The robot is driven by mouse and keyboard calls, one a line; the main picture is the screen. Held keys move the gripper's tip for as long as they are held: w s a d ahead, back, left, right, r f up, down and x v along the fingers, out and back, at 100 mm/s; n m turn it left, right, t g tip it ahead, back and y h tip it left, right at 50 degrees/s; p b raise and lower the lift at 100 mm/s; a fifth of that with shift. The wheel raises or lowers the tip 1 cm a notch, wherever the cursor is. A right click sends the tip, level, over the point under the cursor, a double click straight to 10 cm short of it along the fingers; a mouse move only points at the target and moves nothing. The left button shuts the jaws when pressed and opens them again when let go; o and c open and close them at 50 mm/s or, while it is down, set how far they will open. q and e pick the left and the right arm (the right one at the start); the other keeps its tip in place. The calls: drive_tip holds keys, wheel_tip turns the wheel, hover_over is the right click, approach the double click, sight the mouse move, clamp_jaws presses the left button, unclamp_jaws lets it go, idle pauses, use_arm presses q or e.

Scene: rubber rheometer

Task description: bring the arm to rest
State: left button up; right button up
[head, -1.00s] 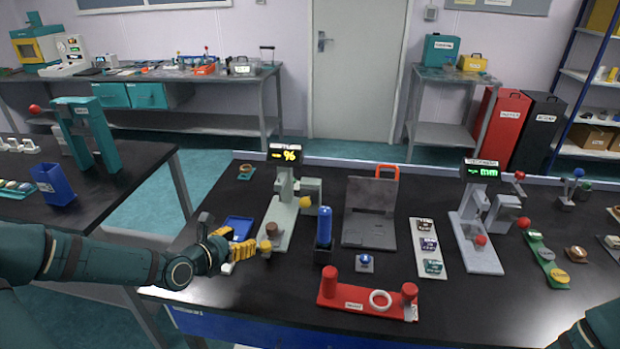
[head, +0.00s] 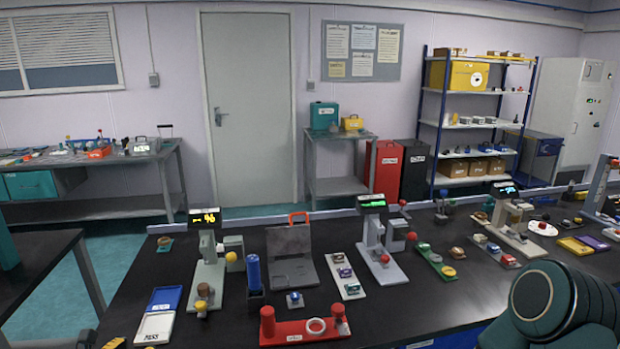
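Only a small yellow and dark piece, seemingly the tip of my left gripper (head: 112,343), shows at the bottom left edge, in front of the black bench. Its fingers are mostly cut off, so I cannot tell whether it is open or shut. My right arm's teal joint fills the lower right corner, over the bench's front edge. The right gripper is outside the picture.
The black bench (head: 400,310) carries a grey gauge with a yellow display (head: 205,218), a second gauge (head: 372,203), a red stand with a white ring (head: 300,333), a blue cylinder (head: 254,272) and a blue-and-white tray (head: 155,328). Shelves (head: 470,125) stand behind.

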use_arm(q)
drive_tip(key=s+d+f+m+g+h, duration=0.1)
drive_tip(key=d+f+m+g+h, duration=0.15)
drive_tip(key=d+f+m, duration=0.65)
drive_tip(key=s+d+f+m+g+h, duration=0.1)
drive_tip(key=s+d+f+m+g, duration=0.2)
drive_tip(key=d+m, duration=0.65)
drive_tip(key=s+d+f+m+g+y, duration=0.2)
drive_tip(key=s+d+f+m+g, duration=0.4)
drive_tip(key=s+d+m, duration=0.5)
drive_tip(key=f+m, duration=0.1)
drive_tip(key=m, duration=0.2)
drive_tip(key=shift+f+g, duration=0.35)
drive_tip(key=shift+f, duration=0.05)
